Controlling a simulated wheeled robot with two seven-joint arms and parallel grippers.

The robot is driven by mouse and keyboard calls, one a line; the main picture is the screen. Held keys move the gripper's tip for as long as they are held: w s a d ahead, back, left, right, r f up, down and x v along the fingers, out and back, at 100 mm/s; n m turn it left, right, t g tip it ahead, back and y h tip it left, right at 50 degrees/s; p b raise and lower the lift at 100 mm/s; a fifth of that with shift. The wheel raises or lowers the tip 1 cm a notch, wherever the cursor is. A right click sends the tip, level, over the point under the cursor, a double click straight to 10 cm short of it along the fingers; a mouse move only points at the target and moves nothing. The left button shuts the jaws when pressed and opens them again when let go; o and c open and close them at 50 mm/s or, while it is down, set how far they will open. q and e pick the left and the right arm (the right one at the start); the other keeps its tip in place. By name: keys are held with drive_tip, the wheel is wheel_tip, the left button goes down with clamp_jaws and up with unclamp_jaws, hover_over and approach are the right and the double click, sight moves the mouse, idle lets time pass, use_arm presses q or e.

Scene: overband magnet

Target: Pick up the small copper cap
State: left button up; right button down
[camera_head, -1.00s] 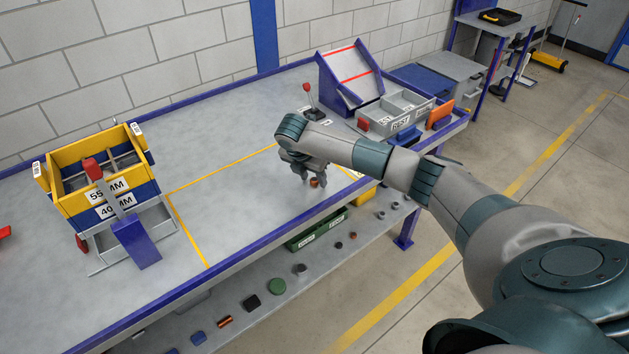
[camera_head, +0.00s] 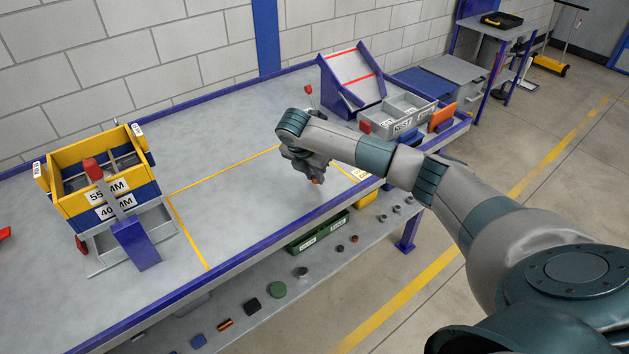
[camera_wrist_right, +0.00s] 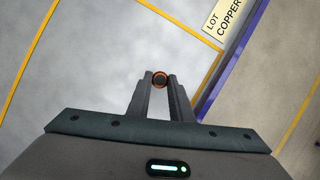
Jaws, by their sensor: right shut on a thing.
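The small copper cap (camera_wrist_right: 160,79) is a short round piece with a copper rim and a dark middle. In the right wrist view it sits between the fingertips of my right gripper (camera_wrist_right: 160,84), which is shut on it. In the head view my right gripper (camera_head: 316,178) is over the front right part of the table, and only a small bit of the cap (camera_head: 316,181) shows at the fingertips. I cannot tell how high the cap is above the table. My left gripper is not in view.
A label reading LOT COPPER (camera_wrist_right: 226,18) lies by the table's blue front edge. A yellow and blue bin stand (camera_head: 105,205) is at left. A grey divided tray (camera_head: 402,121) and a blue sloped rack (camera_head: 350,84) are at back right. Several small parts lie on the lower shelf.

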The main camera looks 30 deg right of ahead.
drive_tip(key=shift+d+r+b, duration=0.2)
drive_tip(key=shift+r+b, duration=0.5)
drive_tip(key=shift+r, duration=0.45)
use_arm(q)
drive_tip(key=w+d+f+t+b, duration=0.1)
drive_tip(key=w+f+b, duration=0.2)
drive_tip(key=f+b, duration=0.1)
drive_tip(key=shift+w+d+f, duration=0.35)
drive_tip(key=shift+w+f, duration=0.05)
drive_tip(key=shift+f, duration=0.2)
use_arm(e)
drive_tip(key=s+d+r, duration=0.7)
drive_tip(key=d, duration=0.1)
drive_tip(key=shift+s+d, duration=0.25)
drive_tip(key=shift+s, duration=0.05)
